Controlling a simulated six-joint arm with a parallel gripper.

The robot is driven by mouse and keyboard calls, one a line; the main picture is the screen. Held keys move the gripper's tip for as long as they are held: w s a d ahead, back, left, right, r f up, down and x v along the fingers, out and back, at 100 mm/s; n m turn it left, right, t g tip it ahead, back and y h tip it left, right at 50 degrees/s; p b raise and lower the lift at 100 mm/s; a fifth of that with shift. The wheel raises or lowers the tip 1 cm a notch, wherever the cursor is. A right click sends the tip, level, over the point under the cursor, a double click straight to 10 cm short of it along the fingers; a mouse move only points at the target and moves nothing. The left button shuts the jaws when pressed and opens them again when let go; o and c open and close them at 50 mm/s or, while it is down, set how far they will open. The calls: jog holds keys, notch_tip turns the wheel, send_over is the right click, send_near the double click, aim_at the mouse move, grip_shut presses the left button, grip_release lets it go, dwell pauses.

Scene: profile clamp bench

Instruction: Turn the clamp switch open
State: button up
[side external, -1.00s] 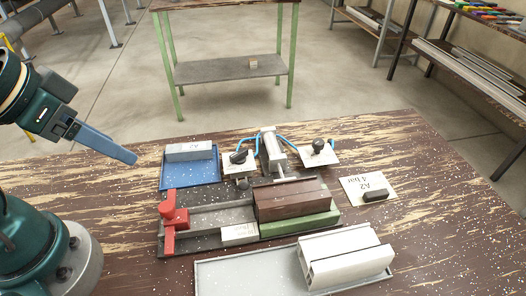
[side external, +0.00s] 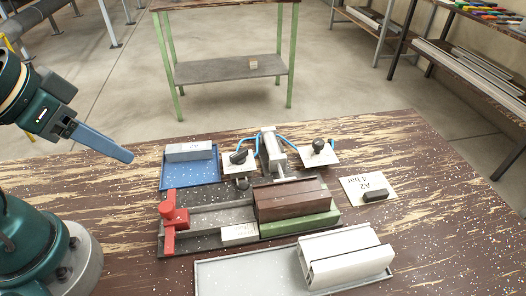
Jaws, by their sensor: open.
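Two black knobs sit on pale plates behind the clamp: a left knob (side external: 239,157) and a right knob (side external: 318,146). Blue hoses join their plates to a grey cylinder (side external: 272,150). I cannot tell from the lettering which knob is the clamp switch. The clamp fixture (side external: 205,218) has a red stop (side external: 170,220) at its left end. A brown block (side external: 290,200) lies on a green bar (side external: 300,224) in it. My gripper (side external: 129,155) is open and empty, in the air to the left of the blue tray, away from both knobs.
A blue tray (side external: 172,178) holds a grey block (side external: 189,150). A card marked "A2 4 bar" (side external: 354,183) bears a small black piece (side external: 376,195). A grey tray (side external: 230,276) with pale profiles (side external: 345,255) lies in front. The bench's right side is clear.

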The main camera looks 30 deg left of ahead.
jog(key=w+r, duration=0.5)
jog(key=r, duration=0.1)
jog(key=m+g, duration=0.3)
jog(key=g, duration=0.1)
send_over(239, 152)
jog(key=a, duration=0.1)
notch_tip(239, 152, down, 7)
jog(key=shift+g, duration=0.8)
jog(key=f, duration=0.7)
jog(key=d+f, duration=0.1)
jog(key=f, duration=0.2)
jog(key=shift+f, duration=0.4)
jog(key=shift+c, duration=0.3)
grip_shut()
